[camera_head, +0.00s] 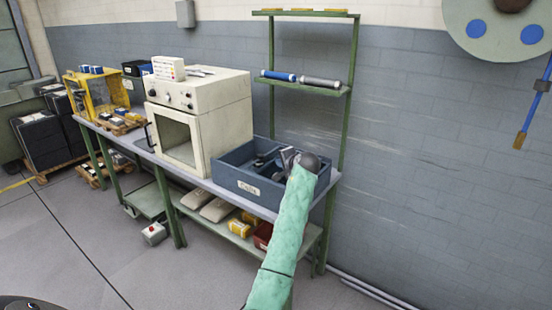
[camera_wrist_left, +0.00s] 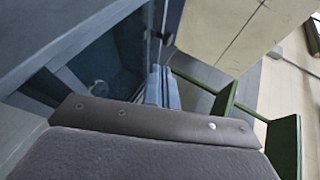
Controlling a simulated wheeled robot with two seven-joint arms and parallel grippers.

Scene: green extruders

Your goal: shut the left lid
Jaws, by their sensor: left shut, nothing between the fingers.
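A blue-grey crate (camera_head: 228,176) with a white label stands on the right end of the workbench, its top open on inner parts. I cannot make out a separate left lid. My left gripper (camera_head: 288,158), on the teal-sleeved arm, is at the crate's right part, shut and empty. The arm hides the crate's right end. In the left wrist view, the shut fingers (camera_wrist_left: 160,86) are beside the blue-grey crate surfaces (camera_wrist_left: 70,40); contact cannot be told. My right gripper is not in view.
A cream oven-like machine (camera_head: 215,95) with an open front stands left of the crate. A green shelf frame (camera_head: 350,100) rises behind it. A yellow crate (camera_head: 88,95) stands at the bench's far left. The floor in front is mostly clear.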

